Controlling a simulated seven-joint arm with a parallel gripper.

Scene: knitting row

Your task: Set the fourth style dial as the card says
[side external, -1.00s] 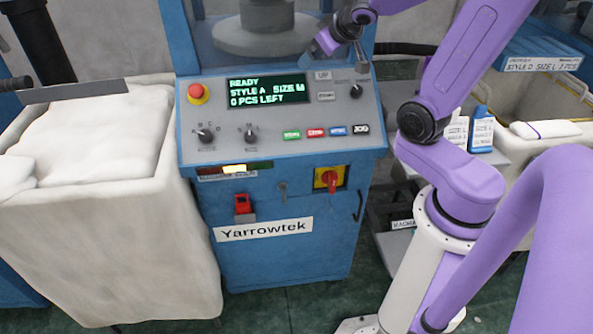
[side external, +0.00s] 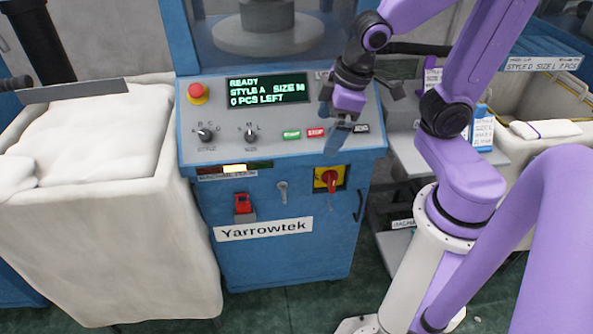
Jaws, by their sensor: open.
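The style dial (side external: 205,134) is a black knob at the left of the near blue machine's sloped panel, with letters around it. Its pointer direction is too small to read surely. The green display (side external: 267,91) reads READY, STYLE A, a size that looks like M, and 0 PCS LEFT. A card (side external: 541,64) on another blue machine at the upper right reads STYLE D, SIZE L and a piece count I cannot read surely. My gripper (side external: 333,122) is open and appears empty over the panel's right side, well right of the dial. It hides some buttons there.
A size dial (side external: 251,134) sits right of the style dial. A red stop button (side external: 197,93) stands up at the panel's upper left. Green (side external: 291,134) and red (side external: 315,132) buttons line the front edge. A white-draped bin (side external: 85,140) adjoins the machine's left.

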